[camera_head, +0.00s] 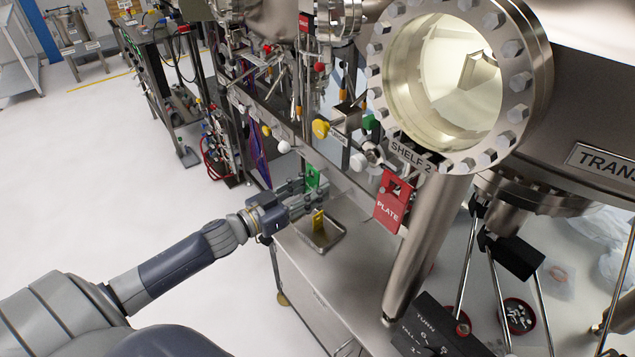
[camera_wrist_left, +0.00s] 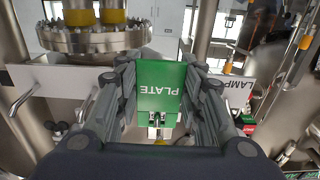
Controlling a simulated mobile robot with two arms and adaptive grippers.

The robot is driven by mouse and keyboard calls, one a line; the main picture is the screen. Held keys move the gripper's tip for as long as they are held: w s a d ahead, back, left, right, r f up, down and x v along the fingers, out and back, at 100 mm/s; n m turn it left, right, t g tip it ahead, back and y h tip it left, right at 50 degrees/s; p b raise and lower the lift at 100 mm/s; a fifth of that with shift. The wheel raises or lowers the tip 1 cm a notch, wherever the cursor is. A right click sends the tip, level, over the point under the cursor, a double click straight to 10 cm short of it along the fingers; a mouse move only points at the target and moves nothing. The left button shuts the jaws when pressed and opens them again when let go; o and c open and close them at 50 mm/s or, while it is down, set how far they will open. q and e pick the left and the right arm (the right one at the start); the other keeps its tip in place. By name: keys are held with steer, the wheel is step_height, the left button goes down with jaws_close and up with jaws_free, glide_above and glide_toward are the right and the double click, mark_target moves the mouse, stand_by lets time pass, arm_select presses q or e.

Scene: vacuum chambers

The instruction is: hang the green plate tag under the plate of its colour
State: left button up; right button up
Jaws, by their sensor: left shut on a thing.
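My left gripper (camera_head: 300,188) is shut on the green plate tag (camera_head: 312,177), above and beside a small metal tray (camera_head: 333,237). In the left wrist view the tag (camera_wrist_left: 160,86) sits between the two fingers (camera_wrist_left: 160,100), with the word PLATE reading upside down. A green knob-like piece (camera_head: 370,122) is on the equipment up and to the right of the gripper, beside a yellow one (camera_head: 320,129). I cannot tell which part is the green plate. The tag is apart from these pieces. My right gripper is not in view.
A yellow tag (camera_head: 318,220) stands in the tray. The large round window flange (camera_head: 530,70) and a metal leg (camera_head: 428,250) are to the right. Open floor (camera_head: 150,190) is on the left.

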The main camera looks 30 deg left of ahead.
arm_select(q)
steer(key=shift+s+a, duration=0.15)
steer(key=shift+s, duration=0.1)
steer(key=shift+s+a+r+p, duration=0.2)
steer(key=shift+s+a+p, duration=0.05)
steer(key=shift+s+p, duration=0.4)
steer(key=shift+s+a, duration=0.1)
steer(key=shift+s, duration=0.2)
steer(key=shift+s, duration=0.1)
steer(key=shift+s+a+p, duration=0.3)
steer(key=shift+s+p, duration=0.25)
steer(key=p, duration=0.3)
glide_toward(311, 188)
steer(key=shift+w+f, duration=0.15)
steer(key=shift+w, duration=0.15)
stand_by(0.8)
